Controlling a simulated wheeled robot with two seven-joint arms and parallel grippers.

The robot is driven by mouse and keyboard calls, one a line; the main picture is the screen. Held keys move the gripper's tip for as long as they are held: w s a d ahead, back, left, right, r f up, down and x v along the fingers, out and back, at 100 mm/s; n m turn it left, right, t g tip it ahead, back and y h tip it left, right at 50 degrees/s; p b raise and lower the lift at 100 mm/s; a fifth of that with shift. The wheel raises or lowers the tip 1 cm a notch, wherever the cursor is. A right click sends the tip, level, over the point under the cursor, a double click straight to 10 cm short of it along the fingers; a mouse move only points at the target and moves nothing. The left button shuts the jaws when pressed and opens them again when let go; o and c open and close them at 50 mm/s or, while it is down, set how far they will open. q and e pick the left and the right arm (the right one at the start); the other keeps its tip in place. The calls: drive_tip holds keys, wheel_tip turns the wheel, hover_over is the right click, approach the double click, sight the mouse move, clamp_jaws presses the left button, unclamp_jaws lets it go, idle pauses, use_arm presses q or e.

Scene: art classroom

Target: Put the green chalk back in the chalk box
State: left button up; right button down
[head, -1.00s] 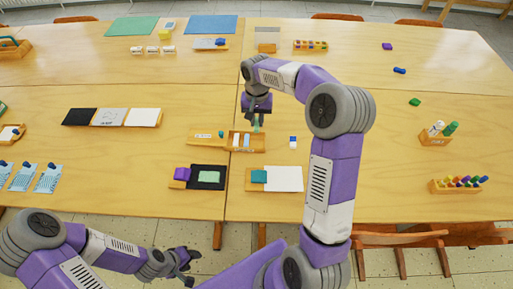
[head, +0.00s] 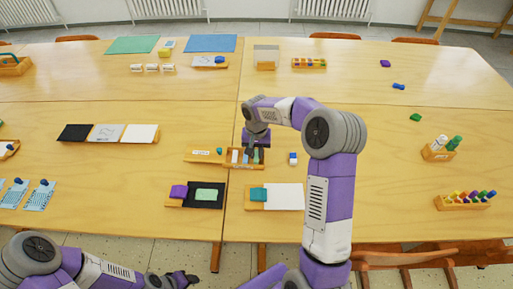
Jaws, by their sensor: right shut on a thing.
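The chalk box (head: 246,167) is a small open wooden box at the middle of the table. A white chalk (head: 235,156) and a light blue chalk (head: 245,158) stand in it. My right gripper (head: 256,149) points down over the box's right part, shut on the green chalk (head: 256,157). The chalk is upright and appears to be inside the right compartment; its lower end is hidden by the box's front wall. My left gripper (head: 182,279) is low at the bottom edge, away from the box; its finger gap is unclear.
A wooden piece (head: 203,155) with a small blue item adjoins the box's left side. A blue-and-white block (head: 292,158) stands close to the right. In front are a black mat (head: 215,203) and a white sheet (head: 286,197).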

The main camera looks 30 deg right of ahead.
sight(257, 155)
drive_tip(key=shift+f, duration=0.15)
drive_tip(key=shift+f, duration=0.1)
drive_tip(key=c, duration=1.1)
unclamp_jaws()
drive_tip(key=shift+f, duration=0.1)
wheel_tip(257, 155, up, 7)
drive_tip(key=p, duration=0.2)
drive_tip(key=shift+s+p, duration=0.15)
drive_tip(key=shift+p, duration=0.25)
drive_tip(key=shift+r, duration=0.35)
